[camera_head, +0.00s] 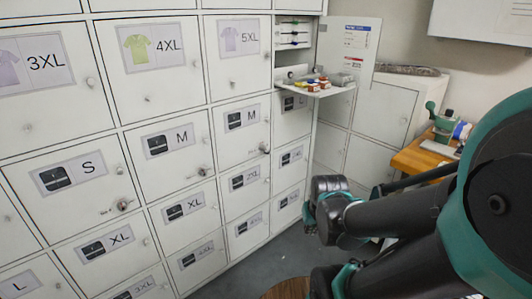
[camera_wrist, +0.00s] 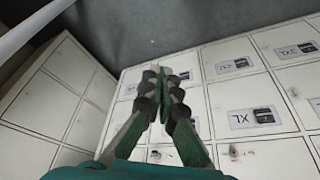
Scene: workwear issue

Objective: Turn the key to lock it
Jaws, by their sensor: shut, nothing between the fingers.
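A wall of white lockers (camera_head: 150,110) with size labels fills the left and middle of the head view. A small dark lock fitting, possibly with a key, sits on the S door (camera_head: 95,195). Similar dark fittings (camera_head: 264,149) show on the M doors; I cannot tell which one holds a key. My gripper (camera_wrist: 157,70) is shut and empty in the wrist view, its fingertips pointing toward the top of the picture. Locker doors with label plates and small locks (camera_wrist: 235,153) lie behind and right of it. In the head view the gripper is partly hidden by my arm.
An open compartment (camera_head: 300,45) holds small items, with its flap (camera_head: 320,90) folded out. More lockers (camera_head: 375,115) stand behind it. A wooden bench (camera_head: 420,158) with a green device is at the right. Dark floor (camera_head: 255,275) is open below the lockers.

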